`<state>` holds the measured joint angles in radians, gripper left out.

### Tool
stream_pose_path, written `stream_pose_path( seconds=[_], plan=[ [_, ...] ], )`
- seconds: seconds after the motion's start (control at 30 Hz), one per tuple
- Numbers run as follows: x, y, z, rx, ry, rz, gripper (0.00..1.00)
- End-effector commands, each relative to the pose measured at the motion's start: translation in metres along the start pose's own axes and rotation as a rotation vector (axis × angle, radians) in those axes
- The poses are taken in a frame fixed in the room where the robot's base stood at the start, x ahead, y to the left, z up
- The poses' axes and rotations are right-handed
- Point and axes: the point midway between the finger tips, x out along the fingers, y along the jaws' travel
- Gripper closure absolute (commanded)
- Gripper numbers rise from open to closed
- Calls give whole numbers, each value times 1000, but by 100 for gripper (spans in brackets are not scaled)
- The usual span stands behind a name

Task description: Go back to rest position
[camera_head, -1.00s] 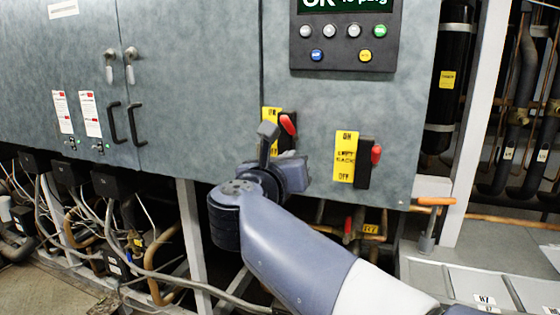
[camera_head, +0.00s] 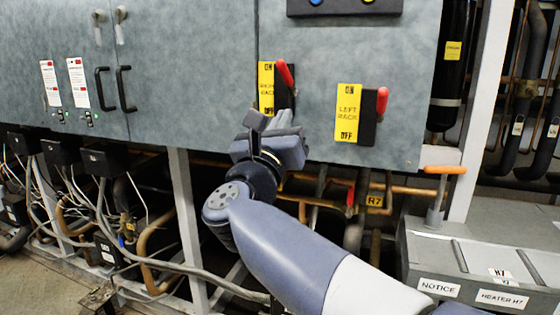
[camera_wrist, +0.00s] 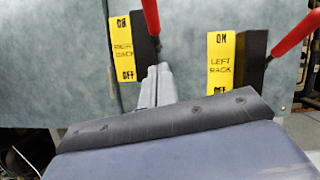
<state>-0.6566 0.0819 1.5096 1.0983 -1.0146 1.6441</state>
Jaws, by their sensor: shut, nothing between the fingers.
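My gripper (camera_head: 268,118) is shut and empty, in front of the grey cabinet just below the right rack switch. In the wrist view its closed fingers (camera_wrist: 157,78) overlap the lower edge of that switch; I cannot tell if they touch it. The right rack switch has a yellow ON/OFF label (camera_head: 266,88) and a red handle (camera_head: 285,73) pointing up. The left rack switch, to the right, has a yellow label (camera_head: 348,113) and a red handle (camera_head: 382,101) also pointing up. Both handles show in the wrist view, right rack (camera_wrist: 151,16) and left rack (camera_wrist: 294,32).
Pipes and cables (camera_head: 145,250) run below the cabinet (camera_head: 190,80). A grey box marked NOTICE and HEATER H7 (camera_head: 470,260) stands at the lower right, beside an orange-handled valve (camera_head: 445,170). A light upright post (camera_head: 483,100) stands at right.

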Motion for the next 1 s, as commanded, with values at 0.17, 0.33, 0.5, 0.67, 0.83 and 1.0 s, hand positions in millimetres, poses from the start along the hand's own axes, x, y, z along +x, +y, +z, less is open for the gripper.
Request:
stream_pose_path(
  seconds=[0.17, 0.33, 0.5, 0.67, 0.83, 1.0],
  plan=[
    [-1, 2, -13, -9, -84, -17, 100],
    [0, 4, -18, -13, -165, -32, 100],
    [1, 5, -22, -17, -242, -46, 100],
    [1, 5, -26, -19, -297, -56, 100],
    [0, 6, -28, -18, -330, -61, 100],
    [0, 6, -30, -17, -336, -63, 100]
  ],
)
